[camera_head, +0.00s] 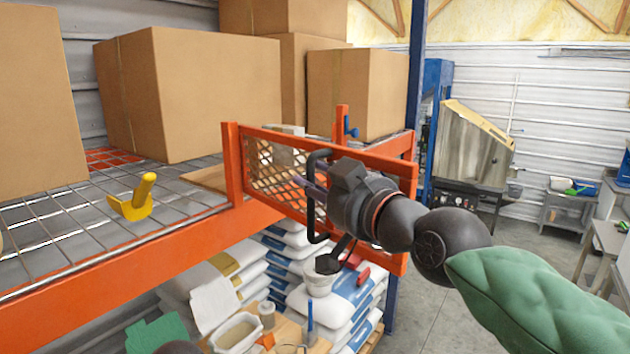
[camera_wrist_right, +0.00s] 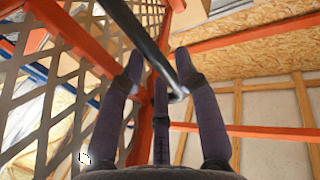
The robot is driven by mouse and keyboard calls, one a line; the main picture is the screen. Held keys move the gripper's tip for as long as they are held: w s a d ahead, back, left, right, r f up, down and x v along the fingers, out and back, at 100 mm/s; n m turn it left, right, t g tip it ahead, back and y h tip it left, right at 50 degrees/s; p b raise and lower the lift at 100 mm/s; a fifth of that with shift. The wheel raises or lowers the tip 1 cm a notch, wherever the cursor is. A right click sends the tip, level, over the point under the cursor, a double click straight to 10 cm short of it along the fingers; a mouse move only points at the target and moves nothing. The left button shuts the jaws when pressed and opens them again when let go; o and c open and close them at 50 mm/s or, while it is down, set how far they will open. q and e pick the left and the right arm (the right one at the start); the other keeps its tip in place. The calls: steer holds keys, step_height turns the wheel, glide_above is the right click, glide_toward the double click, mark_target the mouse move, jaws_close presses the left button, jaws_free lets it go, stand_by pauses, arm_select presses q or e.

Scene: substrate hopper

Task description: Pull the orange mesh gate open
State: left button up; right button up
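The orange mesh gate (camera_head: 275,166) stands at the shelf's edge, with an upright orange post (camera_head: 233,165) at its left. A black bar handle (camera_head: 312,225) is on its face. My right gripper (camera_head: 308,187) reaches in from the right at the handle. In the right wrist view the mesh (camera_wrist_right: 60,95) fills the left side. The handle bar (camera_wrist_right: 135,28) runs between the dark spread fingers of my right gripper (camera_wrist_right: 158,65). The fingers look open around the bar; whether one touches it is unclear. My left gripper is not in view.
Cardboard boxes (camera_head: 200,95) and a yellow scoop (camera_head: 135,200) are on the wire shelf (camera_head: 50,235). Stacked sacks (camera_head: 345,300) and a cluttered wooden surface lie below. A metal machine (camera_head: 470,145) stands behind.

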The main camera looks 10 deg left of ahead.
steer(key=v, duration=1.1)
